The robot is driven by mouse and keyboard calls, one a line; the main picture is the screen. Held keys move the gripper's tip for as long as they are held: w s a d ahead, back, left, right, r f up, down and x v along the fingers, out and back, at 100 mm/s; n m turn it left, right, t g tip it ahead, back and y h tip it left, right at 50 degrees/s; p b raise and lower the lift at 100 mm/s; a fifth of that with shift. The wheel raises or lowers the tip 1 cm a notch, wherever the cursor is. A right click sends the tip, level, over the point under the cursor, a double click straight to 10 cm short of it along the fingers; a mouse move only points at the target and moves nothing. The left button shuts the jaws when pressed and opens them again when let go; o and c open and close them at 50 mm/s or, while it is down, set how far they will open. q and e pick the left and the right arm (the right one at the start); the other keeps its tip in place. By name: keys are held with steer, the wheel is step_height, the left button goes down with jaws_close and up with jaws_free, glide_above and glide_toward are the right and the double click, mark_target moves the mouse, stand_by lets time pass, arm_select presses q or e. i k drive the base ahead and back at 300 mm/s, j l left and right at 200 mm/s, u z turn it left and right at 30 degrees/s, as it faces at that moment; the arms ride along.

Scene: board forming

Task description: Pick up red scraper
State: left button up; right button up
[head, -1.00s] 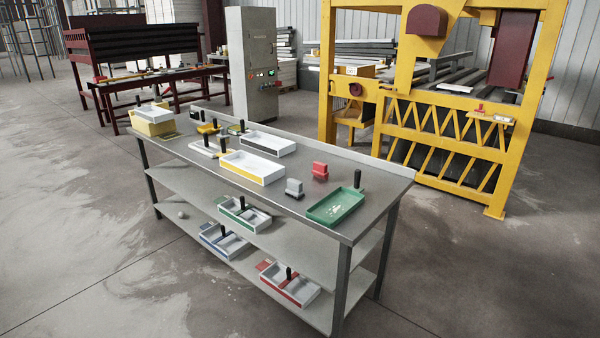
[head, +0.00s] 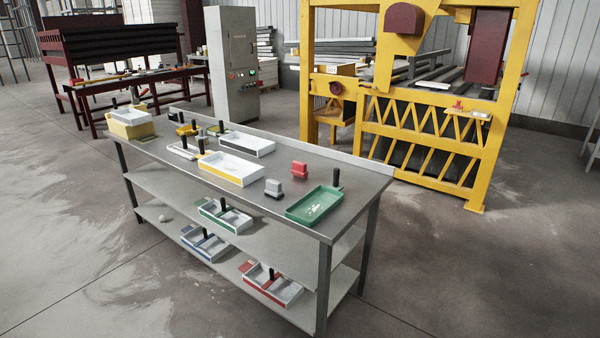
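A red-sided tray (head: 283,298) sits on the bottom shelf of the metal table, near its right end. A small flat red piece (head: 247,265) lies at its left end, and a black upright handle (head: 271,273) stands at the tray. They are too small to tell whether they form the red scraper. A red block-like object (head: 299,170) stands on the tabletop, and a small red item (head: 458,104) is on the yellow machine. Neither of my grippers is in view.
The metal table (head: 346,205) carries a green tray (head: 325,203), a grey block (head: 273,188) and several white trays. A green-sided tray (head: 226,217) and a blue-sided tray (head: 203,244) are below. The yellow machine (head: 395,125) stands behind. Floor in front is clear.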

mark_target(299, 168)
steer(key=i+z, duration=0.1)
steer(key=z, duration=0.55)
steer(key=i+j+z, duration=0.45)
steer(key=j, duration=0.2)
steer(key=j+z, duration=0.25)
steer(key=i+j+z, duration=0.2)
steer(key=j, duration=0.3)
steer(key=k, duration=0.1)
